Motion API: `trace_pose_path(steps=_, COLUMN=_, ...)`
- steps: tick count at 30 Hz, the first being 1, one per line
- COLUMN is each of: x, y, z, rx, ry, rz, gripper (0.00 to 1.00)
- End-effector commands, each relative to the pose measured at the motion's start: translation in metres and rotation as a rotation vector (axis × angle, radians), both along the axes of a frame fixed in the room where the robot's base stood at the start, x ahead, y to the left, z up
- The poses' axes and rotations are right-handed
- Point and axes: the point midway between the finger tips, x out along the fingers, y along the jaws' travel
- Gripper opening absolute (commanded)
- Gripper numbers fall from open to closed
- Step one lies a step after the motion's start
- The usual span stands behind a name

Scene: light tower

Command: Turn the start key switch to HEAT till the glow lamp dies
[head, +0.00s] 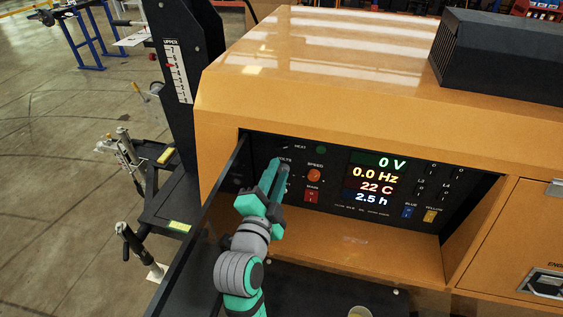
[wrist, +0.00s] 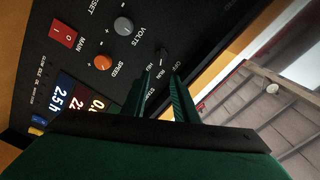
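The start key switch (wrist: 163,56) shows in the wrist view as a small dark shape among the labels OFF, RUN, HEAT and START, just beyond my fingertips. Its exact position is too dark to tell. My gripper (wrist: 163,76) has its two green fingers apart, with a gap between them and nothing seen held. In the head view my gripper (head: 281,165) reaches into the panel recess and hides the switch. A dark green round lamp (head: 321,150) sits right of the HEAT label and looks unlit; I cannot tell whether it is the glow lamp.
The control panel (wrist: 190,25) carries an orange speed knob (head: 314,175), a grey volts knob (wrist: 123,25), a red main switch (head: 311,196) and displays reading 0 V, 0.0 Hz, 22 C and 2.5 h. An open dark door (head: 205,255) stands left of my arm.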

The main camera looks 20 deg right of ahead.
Motion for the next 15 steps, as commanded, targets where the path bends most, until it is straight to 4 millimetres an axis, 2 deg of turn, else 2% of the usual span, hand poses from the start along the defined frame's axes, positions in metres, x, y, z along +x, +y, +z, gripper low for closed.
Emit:
trace_pose_path(steps=6, x=-0.015, y=0.011, z=0.0, rx=0.0, ry=0.001, rz=0.002, gripper=0.27)
trace_pose_path(steps=15, x=-0.016, y=0.011, z=0.0, rx=0.0, ry=0.0, rz=0.001, gripper=0.27)
